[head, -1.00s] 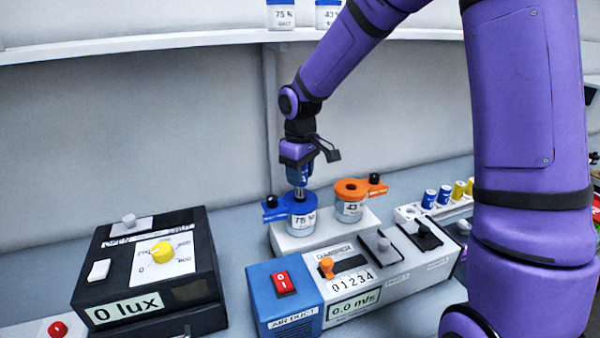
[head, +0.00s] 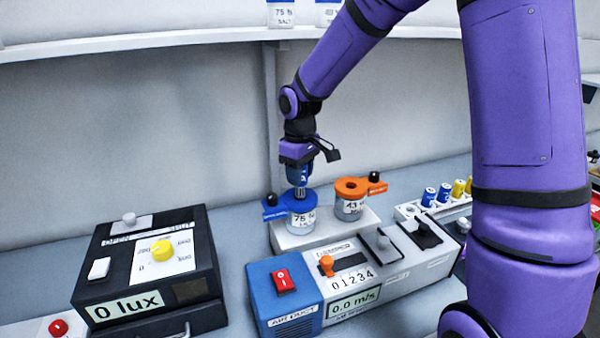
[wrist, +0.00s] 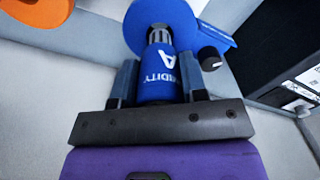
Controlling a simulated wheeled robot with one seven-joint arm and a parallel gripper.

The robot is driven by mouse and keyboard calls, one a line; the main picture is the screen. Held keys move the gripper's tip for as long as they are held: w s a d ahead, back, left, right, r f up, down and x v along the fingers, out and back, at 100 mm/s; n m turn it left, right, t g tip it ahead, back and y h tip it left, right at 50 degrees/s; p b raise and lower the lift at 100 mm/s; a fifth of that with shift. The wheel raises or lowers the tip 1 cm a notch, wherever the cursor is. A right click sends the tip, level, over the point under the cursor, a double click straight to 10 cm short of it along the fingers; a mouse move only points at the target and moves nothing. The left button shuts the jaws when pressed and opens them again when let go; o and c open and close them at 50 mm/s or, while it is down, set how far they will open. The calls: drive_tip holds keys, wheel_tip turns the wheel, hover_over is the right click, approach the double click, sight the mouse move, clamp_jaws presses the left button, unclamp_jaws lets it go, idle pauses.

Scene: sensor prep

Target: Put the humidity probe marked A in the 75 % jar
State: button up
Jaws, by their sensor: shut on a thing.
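My gripper (head: 299,172) is shut on a blue humidity probe, which shows at its jaws in the head view. In the wrist view the probe (wrist: 158,75) carries the letter A and part of the word HUMIDITY, and my gripper (wrist: 158,82) holds it from both sides. The probe's metal tip points down at the blue lid of the 75 % jar (head: 302,220). The tip is at or just above the lid's middle; I cannot tell whether it has entered the opening. The jar stands on a white block, with a blue arm and black knob at its lid.
The orange-lidded 43 % jar (head: 349,207) stands close to the right. In front are the blue air duct box (head: 284,300) and a white panel with switches (head: 352,300). A black lux box (head: 150,270) stands left. Blue and yellow probes (head: 446,193) stand in a rack at right.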

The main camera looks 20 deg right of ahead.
drive_tip(key=shift+f, duration=2.05)
idle(3.5)
drive_tip(key=o, duration=1.3)
drive_tip(key=shift+r, duration=4)
